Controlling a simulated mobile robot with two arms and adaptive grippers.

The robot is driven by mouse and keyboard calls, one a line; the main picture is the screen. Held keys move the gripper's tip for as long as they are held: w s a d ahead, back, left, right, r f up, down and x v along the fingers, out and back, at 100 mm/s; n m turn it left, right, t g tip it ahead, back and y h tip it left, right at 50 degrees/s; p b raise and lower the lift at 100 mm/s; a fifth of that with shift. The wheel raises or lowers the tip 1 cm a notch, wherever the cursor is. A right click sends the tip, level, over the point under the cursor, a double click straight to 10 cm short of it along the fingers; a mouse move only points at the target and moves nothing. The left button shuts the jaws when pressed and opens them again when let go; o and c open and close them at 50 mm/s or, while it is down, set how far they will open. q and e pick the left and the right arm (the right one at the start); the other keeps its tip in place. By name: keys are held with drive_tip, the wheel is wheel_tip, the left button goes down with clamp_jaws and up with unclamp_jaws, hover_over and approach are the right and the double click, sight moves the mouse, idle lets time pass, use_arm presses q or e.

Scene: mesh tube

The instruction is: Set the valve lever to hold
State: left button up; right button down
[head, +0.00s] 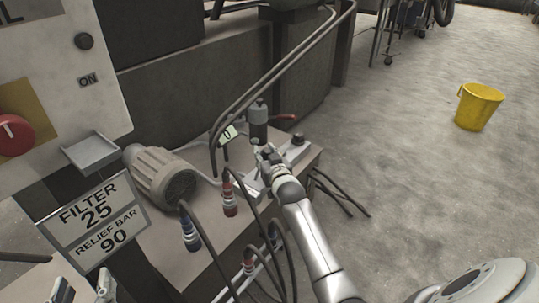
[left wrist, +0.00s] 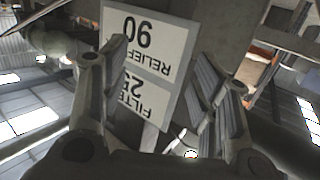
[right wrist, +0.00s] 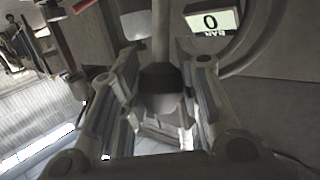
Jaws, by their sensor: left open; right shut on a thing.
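My right gripper (head: 268,155) is at the back of the bench, just in front of a dark upright cylinder (head: 257,122) with a red-tipped handle (head: 284,117). In the right wrist view, a grey rod with a dark, rounded end (right wrist: 163,88) sits between the fingers of this gripper (right wrist: 158,95). It looks like the valve lever, but its base and any position marks are hidden. My left gripper (head: 82,289) is open and empty at the lower left, below the filter and relief sign (head: 92,222). That sign fills the space beyond its fingers in the left wrist view (left wrist: 150,55).
A small display (head: 228,134) reads 0; the right wrist view shows it as 0 bar (right wrist: 211,21). A ribbed motor (head: 160,175), hoses with red and blue connectors (head: 230,195), and a control panel (head: 60,75) crowd the left. A yellow bucket (head: 479,107) stands on open floor.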

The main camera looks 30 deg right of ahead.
drive_tip(key=shift+w+a+r+g+p, duration=0.2)
drive_tip(key=shift+w+p, duration=0.15)
drive_tip(key=shift+p, duration=0.25)
drive_tip(key=shift+w+a+r+g+p, duration=0.1)
drive_tip(key=shift+w+r+g+p, duration=0.15)
drive_tip(key=shift+p, duration=0.35)
drive_tip(key=shift+w+a+n+g+p, duration=0.3)
drive_tip(key=shift+w+n+g+p, duration=0.2)
drive_tip(key=shift+w+p, duration=0.5)
drive_tip(key=shift+p, duration=0.35)
use_arm(q)
drive_tip(key=s+a+f+g+y, duration=0.1)
drive_tip(key=s+a+f+g, duration=0.2)
drive_tip(key=s+f+g, duration=0.3)
drive_tip(key=s+a+f+g+y, duration=0.2)
drive_tip(key=s+f+g, duration=0.4)
drive_tip(key=s, duration=0.5)
drive_tip(key=shift+a+f+n+g+y+p, duration=0.3)
drive_tip(key=shift+a+f+g+p, duration=0.15)
drive_tip(key=shift+a, duration=0.3)
use_arm(e)
drive_tip(key=shift+w+a+g, duration=0.2)
drive_tip(key=shift+w+g, duration=0.1)
drive_tip(key=shift+g, duration=0.15)
use_arm(q)
drive_tip(key=shift+r, duration=0.2)
use_arm(e)
drive_tip(key=shift+w+a+f+n, duration=0.1)
drive_tip(key=shift+w+n, duration=0.1)
drive_tip(key=shift+n, duration=0.1)
